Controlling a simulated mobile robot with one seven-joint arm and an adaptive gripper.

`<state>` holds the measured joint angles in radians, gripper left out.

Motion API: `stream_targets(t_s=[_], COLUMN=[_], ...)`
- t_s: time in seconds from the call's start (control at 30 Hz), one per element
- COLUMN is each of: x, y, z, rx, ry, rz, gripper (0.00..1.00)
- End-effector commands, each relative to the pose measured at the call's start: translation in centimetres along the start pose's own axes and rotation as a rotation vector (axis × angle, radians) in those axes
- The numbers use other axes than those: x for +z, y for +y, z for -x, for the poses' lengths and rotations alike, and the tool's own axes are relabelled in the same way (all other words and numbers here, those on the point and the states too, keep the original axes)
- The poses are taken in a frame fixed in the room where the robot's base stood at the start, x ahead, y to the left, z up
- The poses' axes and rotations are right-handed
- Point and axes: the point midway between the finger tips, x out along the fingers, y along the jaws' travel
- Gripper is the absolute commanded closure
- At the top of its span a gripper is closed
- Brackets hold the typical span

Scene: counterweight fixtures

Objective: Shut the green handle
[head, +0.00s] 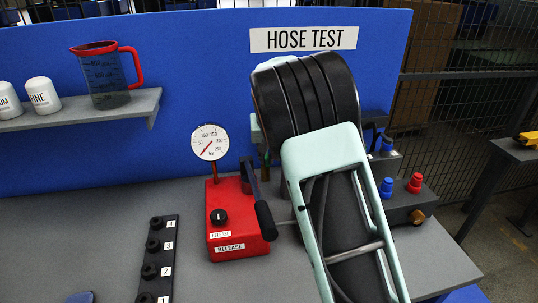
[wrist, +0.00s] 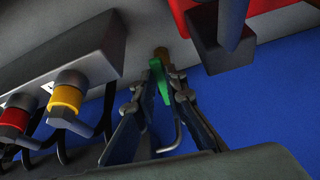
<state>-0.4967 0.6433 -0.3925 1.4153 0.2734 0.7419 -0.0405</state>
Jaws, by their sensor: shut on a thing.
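The green handle (wrist: 158,82) shows in the wrist view between the two fingers of my gripper (wrist: 157,88). It is a small upright green piece beside a brass-coloured fitting (wrist: 161,54). A thin bent grey rod (wrist: 178,135) shows below it. My gripper is shut on the green handle, with a dark finger on each side. In the head view my arm covers the gripper, and I cannot clearly make out the handle there.
A red pump (head: 234,215) with a gauge (head: 209,142) and black lever stands left of my arm. A box with red and blue caps (head: 414,184) is at the right. A port strip (head: 158,258) lies front left. A jug (head: 103,75) stands on the shelf (head: 75,112).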

Motion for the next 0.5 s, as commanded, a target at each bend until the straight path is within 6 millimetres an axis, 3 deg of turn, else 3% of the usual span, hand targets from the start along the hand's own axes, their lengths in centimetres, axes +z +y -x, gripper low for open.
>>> stream_targets(t_s=[0.5], x=[-0.3], y=[-2.0], z=[0.0], rx=[0.109], ry=[0.001], rz=[-0.261], gripper=[1.00])
